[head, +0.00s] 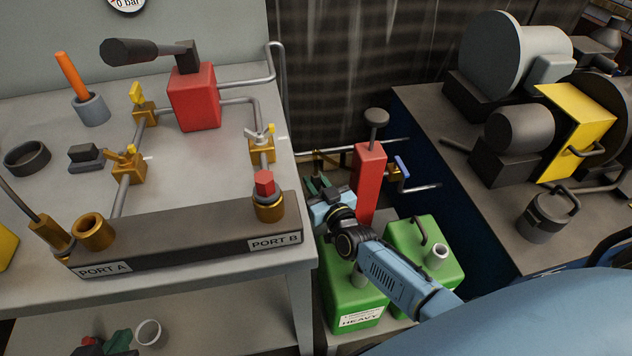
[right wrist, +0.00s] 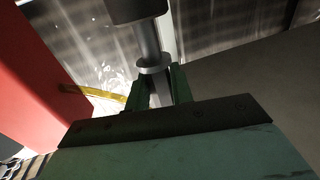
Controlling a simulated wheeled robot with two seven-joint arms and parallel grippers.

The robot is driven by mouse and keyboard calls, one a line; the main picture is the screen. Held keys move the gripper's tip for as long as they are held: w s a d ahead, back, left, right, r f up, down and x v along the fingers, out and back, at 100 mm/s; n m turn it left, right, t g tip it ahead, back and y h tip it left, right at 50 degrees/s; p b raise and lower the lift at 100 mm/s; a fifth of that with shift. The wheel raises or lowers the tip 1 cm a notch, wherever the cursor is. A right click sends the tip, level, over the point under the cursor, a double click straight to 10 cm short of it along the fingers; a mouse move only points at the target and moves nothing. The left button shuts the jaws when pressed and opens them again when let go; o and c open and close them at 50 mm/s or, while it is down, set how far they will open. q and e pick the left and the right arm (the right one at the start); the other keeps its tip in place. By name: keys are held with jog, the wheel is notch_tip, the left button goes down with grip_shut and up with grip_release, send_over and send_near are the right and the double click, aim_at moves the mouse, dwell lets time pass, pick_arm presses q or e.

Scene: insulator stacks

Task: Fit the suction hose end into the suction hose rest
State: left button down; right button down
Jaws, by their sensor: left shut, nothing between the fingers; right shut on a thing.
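My right arm reaches in from the lower right in the head view. Its gripper (head: 321,186) is just left of the red pump body (head: 367,185), behind the green canisters. In the right wrist view the green fingers (right wrist: 160,88) are shut on a grey collared tube (right wrist: 151,64), which looks like the suction hose end. A wider dark part (right wrist: 136,8) sits at its upper end. The tube's lower end is hidden behind the gripper body. I cannot single out the suction hose rest. I do not see my left gripper.
Green canisters (head: 403,243) stand below my right forearm. The bench with the PORT A and PORT B block (head: 188,240) is left of the gripper. A blue-handled valve (head: 402,168) sits right of the pump. Another worktop (head: 428,113) with machines is at the right.

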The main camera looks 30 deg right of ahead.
pick_arm(q)
jog(key=shift+f+b, duration=0.35)
jog(key=shift+f, duration=0.05)
pick_arm(e)
jog(key=shift+f, duration=0.45)
jog(key=c, duration=1.1)
grip_release()
jog(key=shift+c, duration=0.2)
pick_arm(q)
jog(key=shift+r, duration=0.1)
